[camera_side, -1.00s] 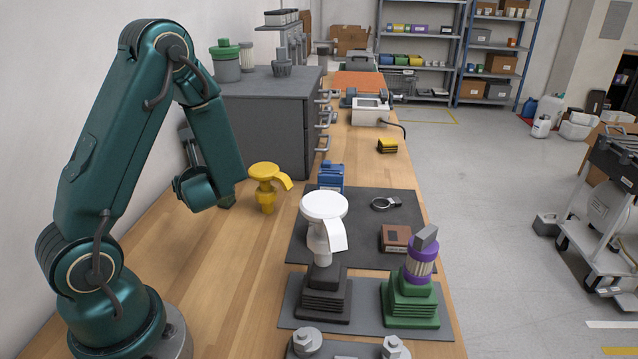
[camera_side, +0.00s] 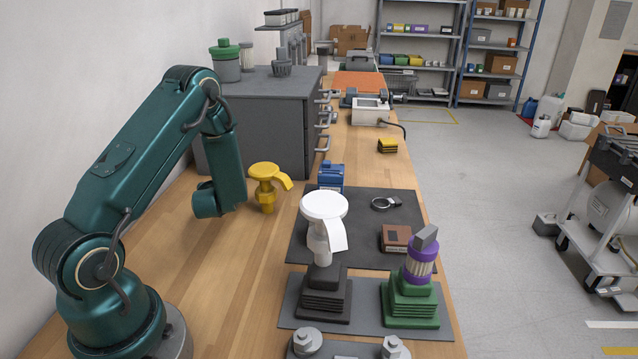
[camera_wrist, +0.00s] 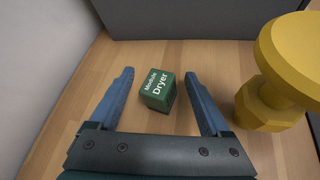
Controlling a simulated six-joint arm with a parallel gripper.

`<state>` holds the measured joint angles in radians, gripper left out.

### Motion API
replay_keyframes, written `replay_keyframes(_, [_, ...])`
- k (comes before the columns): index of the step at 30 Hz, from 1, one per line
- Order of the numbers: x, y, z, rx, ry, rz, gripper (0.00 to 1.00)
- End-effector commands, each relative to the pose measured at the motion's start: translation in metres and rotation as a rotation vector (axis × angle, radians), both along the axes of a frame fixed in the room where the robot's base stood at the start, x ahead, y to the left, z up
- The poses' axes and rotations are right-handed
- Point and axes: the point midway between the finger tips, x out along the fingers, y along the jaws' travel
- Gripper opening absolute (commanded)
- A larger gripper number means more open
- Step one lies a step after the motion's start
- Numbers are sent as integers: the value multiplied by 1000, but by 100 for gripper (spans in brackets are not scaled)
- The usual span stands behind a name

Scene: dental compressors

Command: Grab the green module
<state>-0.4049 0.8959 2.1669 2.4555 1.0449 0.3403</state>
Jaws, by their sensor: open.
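The green module (camera_wrist: 158,92) is a small dark green block with white lettering reading "Module Dryer". It sits on the wooden bench and looks slightly turned in the wrist view. My gripper (camera_wrist: 159,76) is open, with its two blue fingers apart on either side of the block in that view. There is visible bench between the block and both fingers. I cannot tell how high the fingertips are above the bench. In the side view my arm's end hides the fingers and the module.
A yellow funnel-like part (camera_side: 266,185) stands close to the right of my gripper; it also shows in the wrist view (camera_wrist: 290,65). A grey drawer cabinet (camera_side: 255,130) stands behind. A dark mat (camera_side: 355,255) lies to the right. The bench front-left is clear.

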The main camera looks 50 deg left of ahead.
Motion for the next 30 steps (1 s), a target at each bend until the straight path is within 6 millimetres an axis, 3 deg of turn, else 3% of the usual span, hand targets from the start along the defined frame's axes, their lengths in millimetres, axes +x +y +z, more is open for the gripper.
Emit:
replay_keyframes(4, [0, 0, 0, 0, 0, 0, 81])
replay_keyframes(9, [0, 0, 0, -1, 1, 0, 16])
replay_keyframes(10, [0, 0, 0, -1, 1, 0, 5])
replay_keyframes(11, [0, 0, 0, -1, 1, 0, 0])
replay_keyframes(23, [0, 0, 2, 0, 0, 0, 0])
replay_keyframes(30, [1, 0, 17, 2, -3, 1, 0])
